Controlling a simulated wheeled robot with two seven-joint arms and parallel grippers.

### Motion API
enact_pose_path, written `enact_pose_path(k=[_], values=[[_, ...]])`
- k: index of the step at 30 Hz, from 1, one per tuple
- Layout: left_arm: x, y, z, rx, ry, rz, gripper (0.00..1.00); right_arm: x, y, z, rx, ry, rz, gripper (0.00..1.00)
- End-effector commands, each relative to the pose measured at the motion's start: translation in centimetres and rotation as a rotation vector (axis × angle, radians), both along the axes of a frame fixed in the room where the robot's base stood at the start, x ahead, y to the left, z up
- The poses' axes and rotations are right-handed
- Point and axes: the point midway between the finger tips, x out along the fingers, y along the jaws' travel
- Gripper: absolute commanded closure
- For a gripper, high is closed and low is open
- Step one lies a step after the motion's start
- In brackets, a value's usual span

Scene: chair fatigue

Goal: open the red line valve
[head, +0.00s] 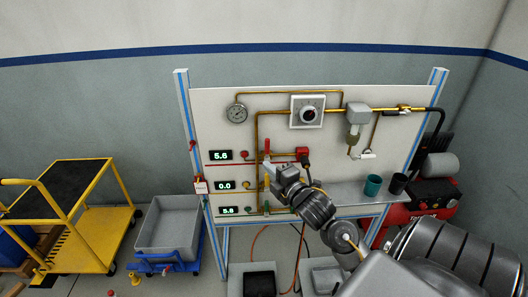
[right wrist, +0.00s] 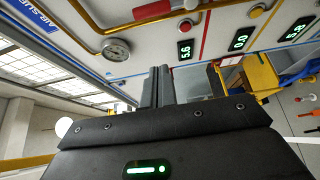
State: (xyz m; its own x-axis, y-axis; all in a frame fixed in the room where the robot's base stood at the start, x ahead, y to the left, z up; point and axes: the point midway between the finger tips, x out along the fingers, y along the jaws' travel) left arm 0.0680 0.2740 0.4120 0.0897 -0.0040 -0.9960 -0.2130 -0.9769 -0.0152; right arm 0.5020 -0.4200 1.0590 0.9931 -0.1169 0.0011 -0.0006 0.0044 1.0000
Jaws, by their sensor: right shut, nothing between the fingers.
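The red line valve has a red handle (head: 267,146) standing upright on the brass pipework of the white panel, at the right end of a red stripe. A red handle also shows at the top of the right wrist view (right wrist: 158,9). My right gripper (head: 266,168) is in front of the panel just below this handle and hides part of the pipework there. Its fingers (right wrist: 159,86) are shut with nothing between them. Whether they touch the valve I cannot tell. My left gripper is not in view.
The panel carries a round gauge (head: 236,114), a dial (head: 308,114) and displays reading 5.6 (head: 220,155), 0.0 (head: 224,185) and about 5.8. Cups (head: 373,185) stand on the shelf. A yellow cart (head: 95,238) stands left.

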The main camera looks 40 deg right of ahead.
Motion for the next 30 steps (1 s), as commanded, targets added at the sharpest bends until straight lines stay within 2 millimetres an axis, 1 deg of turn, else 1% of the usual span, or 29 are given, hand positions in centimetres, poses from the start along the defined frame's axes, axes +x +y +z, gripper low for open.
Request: enact_pose_path(k=[5, 8, 10, 14, 18, 23, 27, 30], values=[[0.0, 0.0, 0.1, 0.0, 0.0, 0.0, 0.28, 0.2, 0.0, 0.0, 0.002, 0.001, 0.0, 1.0], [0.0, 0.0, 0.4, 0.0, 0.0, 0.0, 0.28, 0.8, -0.1, 0.1, 0.004, 0.001, 0.0, 1.0], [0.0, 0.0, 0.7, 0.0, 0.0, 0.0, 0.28, 1.6, -0.2, 0.2, 0.005, -0.001, -0.001, 1.0], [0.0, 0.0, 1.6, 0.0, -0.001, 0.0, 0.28, 4.0, -0.5, 0.3, 0.006, -0.001, -0.001, 1.0], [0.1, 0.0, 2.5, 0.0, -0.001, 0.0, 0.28, 7.0, -0.8, 0.3, 0.007, 0.0, 0.0, 1.0], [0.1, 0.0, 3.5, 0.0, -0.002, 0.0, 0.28, 10.1, -1.2, 0.3, 0.006, 0.0, -0.001, 1.0], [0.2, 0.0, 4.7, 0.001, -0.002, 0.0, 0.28, 9.0, -3.1, 0.2, 0.002, 0.004, -0.002, 1.0], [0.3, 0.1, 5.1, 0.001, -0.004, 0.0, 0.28, 8.6, -4.0, 0.1, 0.002, 0.003, -0.001, 1.0]])
